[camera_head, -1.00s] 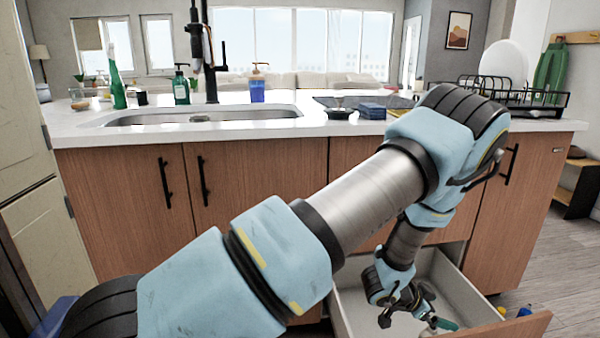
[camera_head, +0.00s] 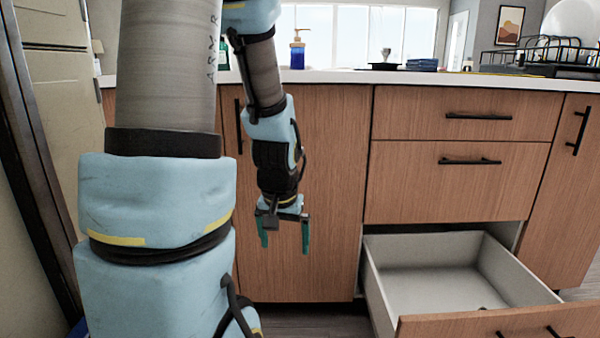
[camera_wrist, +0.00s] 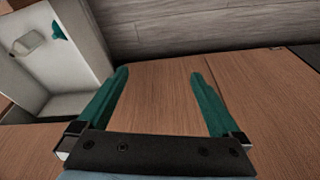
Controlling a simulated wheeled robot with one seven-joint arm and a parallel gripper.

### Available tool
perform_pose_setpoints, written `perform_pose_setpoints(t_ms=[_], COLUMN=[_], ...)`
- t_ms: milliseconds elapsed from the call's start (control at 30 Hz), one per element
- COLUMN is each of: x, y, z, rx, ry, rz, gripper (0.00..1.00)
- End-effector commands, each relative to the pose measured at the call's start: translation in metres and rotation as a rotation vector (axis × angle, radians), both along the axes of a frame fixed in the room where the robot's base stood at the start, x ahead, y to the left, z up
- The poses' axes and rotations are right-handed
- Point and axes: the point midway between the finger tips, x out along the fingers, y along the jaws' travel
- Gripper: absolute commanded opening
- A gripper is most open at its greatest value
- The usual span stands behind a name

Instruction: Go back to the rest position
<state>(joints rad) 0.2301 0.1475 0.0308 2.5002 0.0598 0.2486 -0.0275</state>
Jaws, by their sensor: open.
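My gripper (camera_head: 285,246) hangs pointing down in front of the wooden cabinet doors, left of the open drawer. Its two teal fingers are spread apart with nothing between them. The wrist view shows the same open, empty gripper (camera_wrist: 160,75). The bottom drawer (camera_head: 375,285) is pulled out, with pale inner walls and a wooden front. In the wrist view the drawer (camera_wrist: 95,45) is at the upper left, holding a small teal item (camera_wrist: 59,31) and a pale box-like item (camera_wrist: 27,44). Most of its contents are hidden in the head view.
The island counter (camera_head: 340,77) runs across above the cabinets. It bears a blue soap bottle (camera_head: 297,50), a dark bowl (camera_head: 384,62) and a black dish rack (camera_head: 545,55). The drawer front (camera_head: 500,322) juts out at the lower right. A tall cream cabinet (camera_head: 60,100) stands at the left.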

Motion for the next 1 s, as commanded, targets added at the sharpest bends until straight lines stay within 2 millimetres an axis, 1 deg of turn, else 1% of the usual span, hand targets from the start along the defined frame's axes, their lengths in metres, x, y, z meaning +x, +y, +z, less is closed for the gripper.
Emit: perform_pose_setpoints(t_ms=[33, 100, 267, 300, 333, 567, 767, 867, 967, 1000], x=[-0.008, -0.020, -0.047, -0.053, -0.052, -0.051, -0.050, -0.050, -0.050, -0.050], y=[0.008, 0.017, 0.033, 0.036, 0.034, 0.034, 0.034, 0.034, 0.034, 0.034], z=[-0.003, -0.003, -0.005, -0.002, 0.009, 0.036, 0.068, 0.090, 0.121, 0.134], rx=[-0.002, -0.004, -0.013, -0.014, -0.013, -0.012, -0.012, -0.012, -0.012, -0.012], ry=[0.016, 0.042, 0.100, 0.113, 0.111, 0.111, 0.110, 0.110, 0.109, 0.109], rz=[0.027, 0.059, 0.126, 0.136, 0.130, 0.128, 0.128, 0.128, 0.127, 0.127], gripper=[1.00, 1.00, 1.00, 1.00, 1.00, 1.00, 1.00, 1.00, 1.00, 1.00])
